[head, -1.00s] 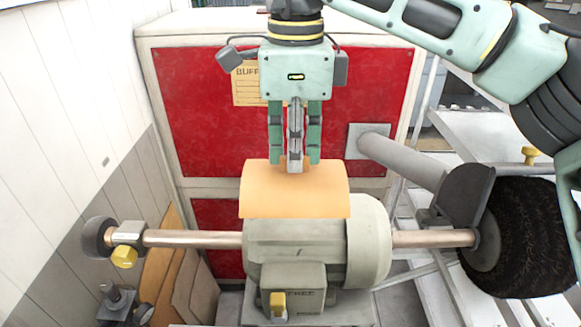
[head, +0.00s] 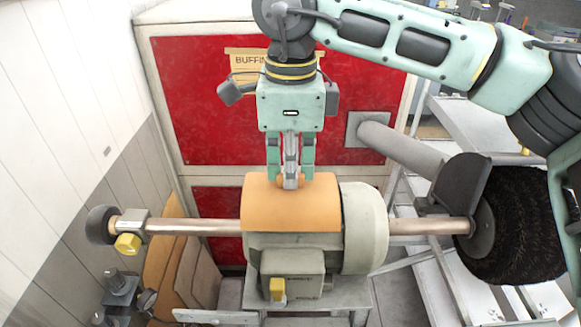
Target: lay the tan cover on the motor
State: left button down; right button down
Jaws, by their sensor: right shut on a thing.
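The tan cover (head: 290,208) is a curved sheet. It lies over the top of the grey motor (head: 365,228), its curve following the housing; whether it touches all along cannot be told. My right gripper (head: 290,182) comes down from above and is shut on the cover's far edge, near its middle. The fingertips are partly hidden behind the cover. My left gripper is not in view.
A shaft runs out both sides of the motor, with a small wheel (head: 102,225) at left and a large dark brush (head: 520,225) at right. A grey duct (head: 405,150) and red cabinet (head: 205,100) stand behind. A white wall bounds the left.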

jog(key=shift+f, duration=0.25)
jog(key=c, duration=1.9)
grip_release()
jog(key=shift+r, duration=0.1)
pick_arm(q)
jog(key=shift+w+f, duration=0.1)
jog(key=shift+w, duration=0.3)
pick_arm(e)
jog(key=shift+r, duration=0.1)
